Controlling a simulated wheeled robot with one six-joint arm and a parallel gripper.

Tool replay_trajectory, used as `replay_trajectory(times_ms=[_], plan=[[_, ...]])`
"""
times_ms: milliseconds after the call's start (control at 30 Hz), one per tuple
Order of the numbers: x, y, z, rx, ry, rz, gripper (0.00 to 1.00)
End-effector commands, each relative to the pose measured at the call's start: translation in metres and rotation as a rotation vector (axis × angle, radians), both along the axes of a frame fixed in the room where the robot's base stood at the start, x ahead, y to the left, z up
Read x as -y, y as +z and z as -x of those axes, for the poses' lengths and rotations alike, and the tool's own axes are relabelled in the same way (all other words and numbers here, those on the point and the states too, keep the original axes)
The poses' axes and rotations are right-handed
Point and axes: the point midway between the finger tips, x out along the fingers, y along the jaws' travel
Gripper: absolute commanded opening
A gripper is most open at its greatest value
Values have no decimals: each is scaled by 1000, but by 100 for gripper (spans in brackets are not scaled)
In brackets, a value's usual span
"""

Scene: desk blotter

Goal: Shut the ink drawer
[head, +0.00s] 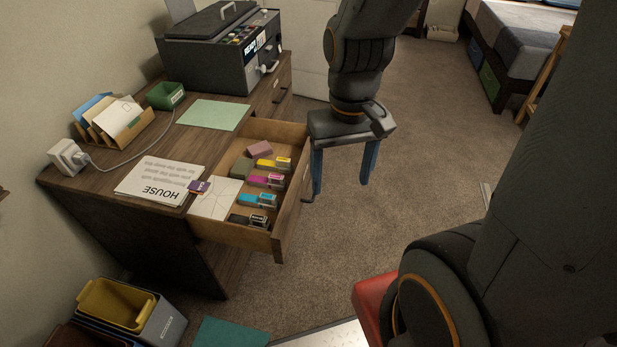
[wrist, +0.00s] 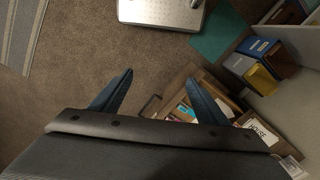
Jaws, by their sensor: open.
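The ink drawer (head: 285,240) is pulled out from the wooden desk in the head view. It holds yellow, magenta, cyan and black cartridges, a pink block and a white paper. A handle (head: 308,199) sticks out from its front. My gripper (head: 343,188) is open and empty, pointing down just beyond the drawer front, its left finger close to the handle. I cannot tell whether they touch. In the wrist view the two blue fingers (wrist: 158,90) are spread, with the drawer (wrist: 212,92) beside and partly behind the right finger.
On the desk (head: 100,178) are a printer (head: 215,65), a green tray (head: 165,95), an envelope holder (head: 118,122) and a HOUSE paper (head: 155,186). Stacked bins (head: 155,325) and a teal mat (head: 232,333) are on the floor.

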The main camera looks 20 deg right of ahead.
Motion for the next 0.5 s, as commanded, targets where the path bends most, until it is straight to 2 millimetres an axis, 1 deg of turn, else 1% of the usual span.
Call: replay_trajectory(times_ms=[33,67,100,167,200,267,300,367,400,500], plan=[[1,-2,-3,-12,-40,-12,59],[2,-4,-4,-23,-76,-24,54],[3,-6,-8,-41,-139,-45,48],[5,-12,-15,-76,-257,-85,38],[6,-17,-21,-101,-353,-118,31],[9,-25,-32,-142,-507,-172,21],[11,-30,-41,-167,-610,-209,14],[16,-38,-55,-206,-763,-266,4],[19,-44,-64,-232,-865,-304,0],[33,-59,-90,-294,-1116,-405,0]])
